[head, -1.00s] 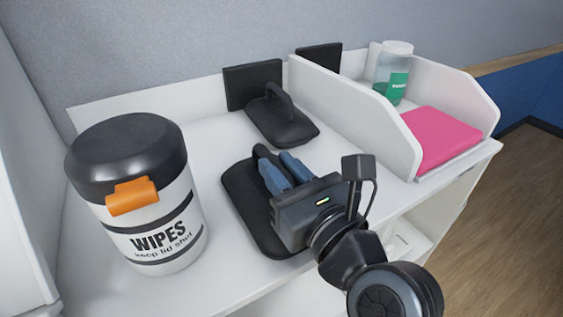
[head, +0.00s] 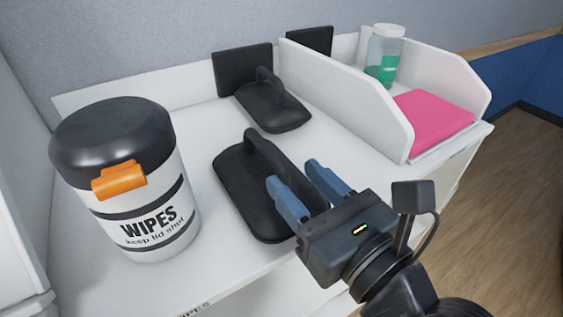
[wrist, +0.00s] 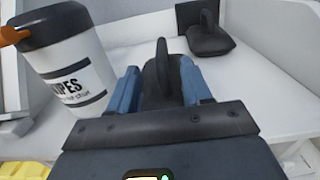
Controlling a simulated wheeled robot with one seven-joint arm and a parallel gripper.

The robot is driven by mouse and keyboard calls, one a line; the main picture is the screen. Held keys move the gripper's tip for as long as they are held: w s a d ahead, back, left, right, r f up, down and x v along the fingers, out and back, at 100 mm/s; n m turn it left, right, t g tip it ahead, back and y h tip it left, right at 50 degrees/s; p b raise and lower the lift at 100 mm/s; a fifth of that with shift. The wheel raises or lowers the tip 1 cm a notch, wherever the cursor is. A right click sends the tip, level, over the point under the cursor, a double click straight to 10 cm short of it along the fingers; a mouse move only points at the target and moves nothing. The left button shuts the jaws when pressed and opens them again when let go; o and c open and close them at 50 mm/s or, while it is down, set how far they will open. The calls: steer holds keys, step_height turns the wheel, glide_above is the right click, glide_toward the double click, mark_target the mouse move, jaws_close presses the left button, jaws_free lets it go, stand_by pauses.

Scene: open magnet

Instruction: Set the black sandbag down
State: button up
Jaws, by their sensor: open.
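A black sandbag (head: 232,181) with a loop handle (head: 270,157) lies flat on the white shelf top, in the middle of the head view. My gripper (head: 302,190) is open, with its blue fingers at the right of the handle and apart from it. In the wrist view the handle (wrist: 162,62) stands ahead, between the lines of the two fingers (wrist: 158,85). A second black sandbag (head: 273,107) lies farther back, and it also shows in the wrist view (wrist: 208,42). My gripper hides part of the near sandbag's right side.
A wipes tub (head: 172,232) with a black lid and orange latch stands left of the near sandbag. A white divider (head: 345,100) on the right bounds a bay with a pink pad (head: 432,120) and a bottle (head: 383,55). Bare shelf lies between.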

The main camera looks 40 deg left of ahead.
steer(key=shift+v, duration=2.5)
steer(key=s+d+f+n+t+h, duration=0.2)
steer(key=d+f+n+t+h, duration=0.4)
steer(key=d, duration=0.5)
steer(key=s+d+f+n+t+h, duration=0.15)
steer(key=d+f+h, duration=0.25)
steer(key=d+f, duration=0.6)
steer(key=s+d+r+n+h, duration=0.1)
steer(key=s+d+n+h, duration=0.2)
steer(key=s, duration=0.7)
steer(key=s+d+r+n+h, duration=0.1)
steer(key=s+d+n+h, duration=0.2)
steer(key=s+d+n, duration=0.5)
steer(key=s+n, duration=0.2)
steer(key=n, duration=0.2)
steer(key=shift+r+h, duration=0.4)
steer(key=shift+s+d+t, duration=0.1)
steer(key=shift+t, duration=0.15)
